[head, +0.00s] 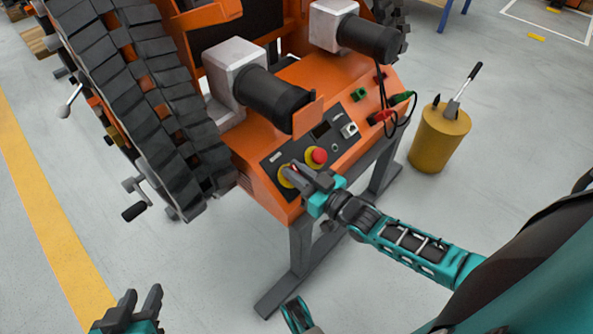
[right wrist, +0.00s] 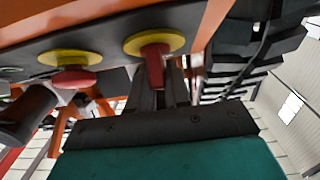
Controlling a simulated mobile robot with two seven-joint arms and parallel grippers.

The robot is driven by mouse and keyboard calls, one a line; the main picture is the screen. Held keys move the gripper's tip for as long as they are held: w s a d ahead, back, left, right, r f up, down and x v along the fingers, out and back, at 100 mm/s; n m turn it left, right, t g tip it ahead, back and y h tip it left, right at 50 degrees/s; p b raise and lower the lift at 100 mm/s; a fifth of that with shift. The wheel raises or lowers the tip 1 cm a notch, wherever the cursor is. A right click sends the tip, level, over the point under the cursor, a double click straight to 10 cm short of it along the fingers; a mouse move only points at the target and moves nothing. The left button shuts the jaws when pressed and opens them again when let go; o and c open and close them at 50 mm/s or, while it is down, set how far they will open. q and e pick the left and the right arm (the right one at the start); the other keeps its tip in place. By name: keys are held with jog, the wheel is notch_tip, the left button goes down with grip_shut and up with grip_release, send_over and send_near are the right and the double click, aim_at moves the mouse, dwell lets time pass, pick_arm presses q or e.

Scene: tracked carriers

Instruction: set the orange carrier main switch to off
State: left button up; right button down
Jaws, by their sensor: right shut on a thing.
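The orange carrier (head: 265,205) stands on a dark frame, with a dark control panel on its front. The main switch is a red handle (right wrist: 154,70) on a yellow disc (right wrist: 135,45); in the head view its yellow disc (head: 284,181) shows at the panel's left end, partly hidden by my right gripper (head: 294,173). In the right wrist view that gripper (right wrist: 162,82) is shut on the red handle. The handle's exact angle against its markings cannot be read. My left gripper (head: 138,302) is open and empty at the bottom left, away from the carrier.
A red emergency button (head: 318,156) on a yellow ring sits just right of the switch. Cables with red and green plugs (head: 381,116) are further right. A yellow drum (head: 438,140) stands on the floor. A black track (head: 150,110) borders the panel's left. Floor in front is clear.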

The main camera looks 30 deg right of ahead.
pick_arm(q)
jog(key=shift+f, duration=0.1)
pick_arm(e)
jog(key=c, duration=1.2)
grip_release()
jog(key=shift+o, duration=0.2)
jog(key=shift+s, duration=0.1)
jog(key=shift+s+d, duration=0.15)
jog(key=shift+s, duration=0.2)
pick_arm(q)
jog(key=p, duration=0.1)
jog(key=r+p, duration=0.1)
jog(key=shift+s+a+r+p, duration=0.25)
jog(key=shift+a+r+p, duration=0.05)
jog(key=shift+a+p, duration=0.1)
pick_arm(e)
jog(key=v, duration=1.2)
